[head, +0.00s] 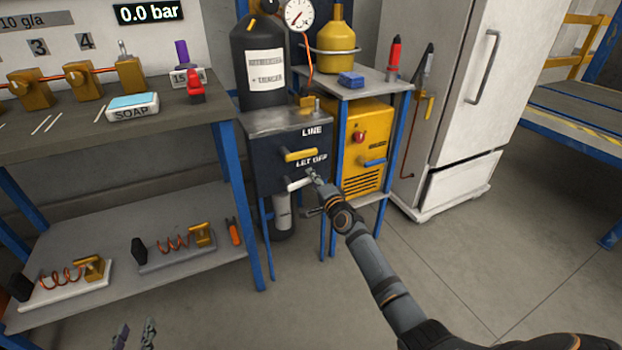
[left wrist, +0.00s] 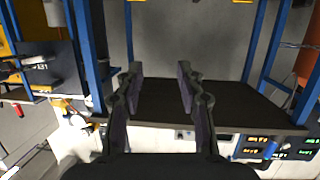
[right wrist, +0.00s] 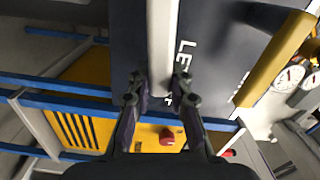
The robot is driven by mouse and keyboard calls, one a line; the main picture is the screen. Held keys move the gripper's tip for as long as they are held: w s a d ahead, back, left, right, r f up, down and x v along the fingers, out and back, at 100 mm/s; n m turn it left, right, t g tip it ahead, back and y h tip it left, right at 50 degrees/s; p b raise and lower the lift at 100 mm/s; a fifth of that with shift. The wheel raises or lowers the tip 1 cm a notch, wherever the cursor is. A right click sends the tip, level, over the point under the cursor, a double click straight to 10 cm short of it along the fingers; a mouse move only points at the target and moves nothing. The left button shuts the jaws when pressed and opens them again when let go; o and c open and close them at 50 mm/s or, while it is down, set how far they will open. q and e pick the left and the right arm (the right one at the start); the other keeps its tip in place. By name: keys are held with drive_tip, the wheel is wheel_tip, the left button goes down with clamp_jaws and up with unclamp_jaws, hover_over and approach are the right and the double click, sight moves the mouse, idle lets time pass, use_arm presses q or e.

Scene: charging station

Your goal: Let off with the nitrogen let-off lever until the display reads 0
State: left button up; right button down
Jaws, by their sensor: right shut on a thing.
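The display (head: 148,12) at the top of the head view reads 0.0 bar. The white let-off lever (head: 296,185) sticks out of the dark panel below the words LET OFF. My right gripper (head: 314,178) is shut on the lever's end. In the right wrist view the fingers (right wrist: 161,85) sit on both sides of the white lever (right wrist: 162,40). The yellow LINE lever (head: 300,155) is above it and untouched. My left gripper (head: 134,333) is low at the bottom edge. In the left wrist view its fingers (left wrist: 160,75) are apart and empty.
A black cylinder (head: 262,85) and a gauge (head: 299,14) stand above the panel (head: 290,122). A yellow machine (head: 368,150) is right of it under a small shelf. A white fridge (head: 475,90) stands further right. The workbench (head: 120,125) is at left. Floor at right is clear.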

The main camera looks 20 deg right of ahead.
drive_tip(key=shift+d+f+m+b, duration=0.1)
drive_tip(key=shift+f+m+b, duration=0.2)
drive_tip(key=shift+f+m, duration=0.45)
use_arm(q)
wheel_tip(320, 180, up, 9)
drive_tip(key=w+t, duration=0.2)
drive_tip(key=t, duration=0.2)
drive_tip(key=shift+f, duration=0.15)
use_arm(e)
drive_tip(key=shift+m, duration=0.25)
use_arm(q)
drive_tip(key=shift+a, duration=0.1)
use_arm(e)
drive_tip(key=c, duration=1.2)
unclamp_jaws()
drive_tip(key=s, duration=1.2)
drive_tip(key=shift+d, duration=0.15)
